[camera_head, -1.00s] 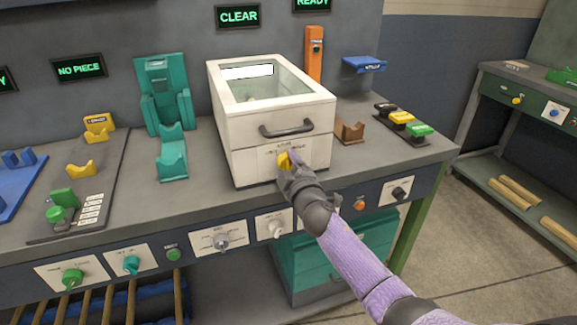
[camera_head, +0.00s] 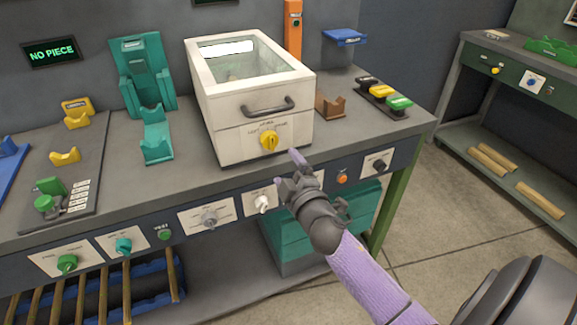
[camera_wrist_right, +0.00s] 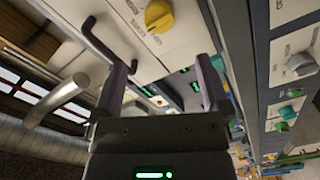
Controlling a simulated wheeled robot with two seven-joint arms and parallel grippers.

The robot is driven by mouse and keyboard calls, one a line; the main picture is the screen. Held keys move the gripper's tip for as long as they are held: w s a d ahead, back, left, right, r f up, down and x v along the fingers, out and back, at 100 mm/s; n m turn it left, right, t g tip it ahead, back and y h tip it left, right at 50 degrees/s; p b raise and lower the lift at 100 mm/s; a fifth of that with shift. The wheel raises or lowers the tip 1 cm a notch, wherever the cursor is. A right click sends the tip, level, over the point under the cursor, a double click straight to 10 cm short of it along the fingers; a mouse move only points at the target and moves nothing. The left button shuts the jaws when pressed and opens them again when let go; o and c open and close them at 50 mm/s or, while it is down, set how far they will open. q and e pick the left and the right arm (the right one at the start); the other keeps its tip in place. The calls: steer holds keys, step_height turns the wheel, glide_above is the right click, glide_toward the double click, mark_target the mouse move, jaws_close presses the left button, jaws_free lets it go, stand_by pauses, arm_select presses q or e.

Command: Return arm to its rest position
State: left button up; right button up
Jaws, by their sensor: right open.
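My right arm comes in from the lower right in the head view, with its purple forearm and dark wrist. My right gripper (camera_head: 294,170) is in front of the bench edge, below and right of the yellow knob (camera_head: 269,141) on the white box (camera_head: 232,143), and apart from it. In the right wrist view the right gripper (camera_wrist_right: 160,85) has its two fingers apart with nothing between them. The yellow knob (camera_wrist_right: 159,15) and the dark box handle (camera_wrist_right: 95,40) lie beyond the fingers. My left gripper is not in view.
The bench front panel (camera_head: 140,245) carries several knobs close to my right gripper. Teal stands (camera_head: 143,85) and a brown cradle (camera_head: 330,104) stand beside the box. Open floor (camera_head: 440,230) lies to the right, before a second bench (camera_head: 470,130).

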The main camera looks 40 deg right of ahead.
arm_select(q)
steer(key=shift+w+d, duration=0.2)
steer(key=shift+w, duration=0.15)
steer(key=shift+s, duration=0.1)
arm_select(e)
steer(key=s+a+f+m+g+y, duration=0.1)
steer(key=s+a+f+m+g, duration=0.3)
steer(key=s+f, duration=0.8)
steer(key=s+a+f+g+y, duration=0.15)
steer(key=s+f+g, duration=0.4)
steer(key=f, duration=1.25)
steer(key=s+a+f+m+g, duration=0.1)
steer(key=s+f+g, duration=0.1)
steer(key=s, duration=0.6)
steer(key=s+a+f+m+g+y, duration=0.1)
steer(key=s+a+f+g, duration=0.1)
steer(key=s, duration=0.7)
steer(key=s+a+f+m+g, duration=0.1)
steer(key=s+f+g, duration=0.3)
steer(key=s, duration=0.4)
steer(key=shift+s+a+f+m, duration=0.3)
steer(key=shift+a+f, duration=0.05)
steer(key=shift+f, duration=0.05)
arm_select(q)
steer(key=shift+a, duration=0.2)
arm_select(e)
steer(key=shift+y, duration=0.25)
